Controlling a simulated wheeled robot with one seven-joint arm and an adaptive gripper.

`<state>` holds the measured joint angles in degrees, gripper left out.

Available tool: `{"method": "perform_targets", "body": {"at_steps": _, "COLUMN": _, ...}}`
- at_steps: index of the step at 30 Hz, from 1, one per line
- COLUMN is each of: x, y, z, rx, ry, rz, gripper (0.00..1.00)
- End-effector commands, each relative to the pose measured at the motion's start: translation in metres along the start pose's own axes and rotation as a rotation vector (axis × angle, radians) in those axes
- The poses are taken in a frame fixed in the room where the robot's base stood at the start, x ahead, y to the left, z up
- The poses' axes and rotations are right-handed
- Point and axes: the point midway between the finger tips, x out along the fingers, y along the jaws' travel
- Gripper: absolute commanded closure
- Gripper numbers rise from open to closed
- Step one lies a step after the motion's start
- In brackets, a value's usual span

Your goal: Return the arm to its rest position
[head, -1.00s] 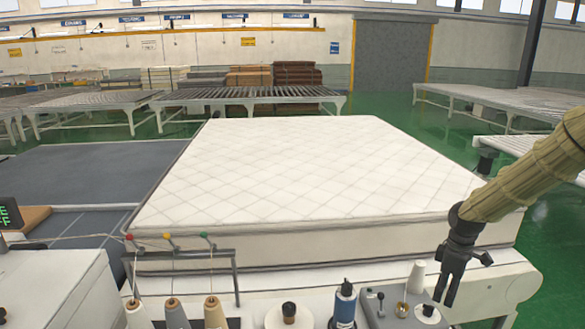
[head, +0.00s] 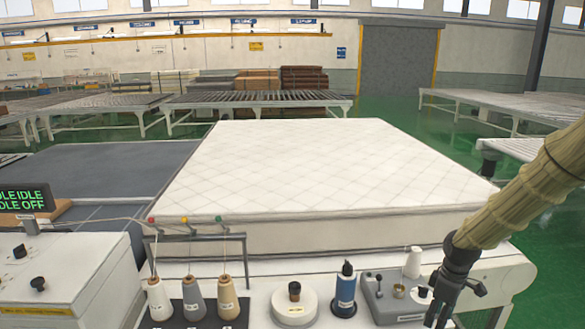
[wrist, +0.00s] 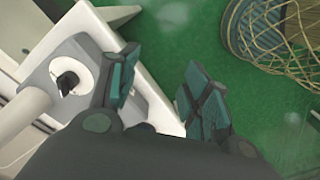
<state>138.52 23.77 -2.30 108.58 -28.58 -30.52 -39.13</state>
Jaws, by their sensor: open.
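My gripper (head: 447,312) hangs at the lower right of the head view, pointing down, in front of the mattress's right corner and beside a grey control box. In the wrist view my gripper (wrist: 155,90) is open, with a clear gap between its two dark fingers and nothing between them. My arm comes in from the right edge of the head view in a tan ribbed sleeve. The white quilted mattress (head: 310,175) lies flat behind the gripper, apart from it.
The grey control box (head: 385,306) with a knob stands just left of the gripper. A blue bottle (head: 345,292) and several thread cones (head: 194,298) stand further left. A panel display (head: 22,198) is at the left edge. Green floor (wrist: 150,50) lies below the fingers.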

Motion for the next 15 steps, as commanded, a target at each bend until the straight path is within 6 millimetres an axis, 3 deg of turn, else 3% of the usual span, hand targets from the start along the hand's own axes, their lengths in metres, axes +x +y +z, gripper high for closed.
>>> {"method": "perform_targets", "body": {"at_steps": 8, "x": 0.077, "y": -0.053, "z": -0.004, "rx": 0.101, "ry": 0.021, "rz": -0.032, "gripper": 0.52}}
{"method": "perform_targets", "body": {"at_steps": 15, "x": 0.176, "y": -0.136, "z": 0.005, "rx": 0.280, "ry": 0.039, "rz": -0.063, "gripper": 0.52}}
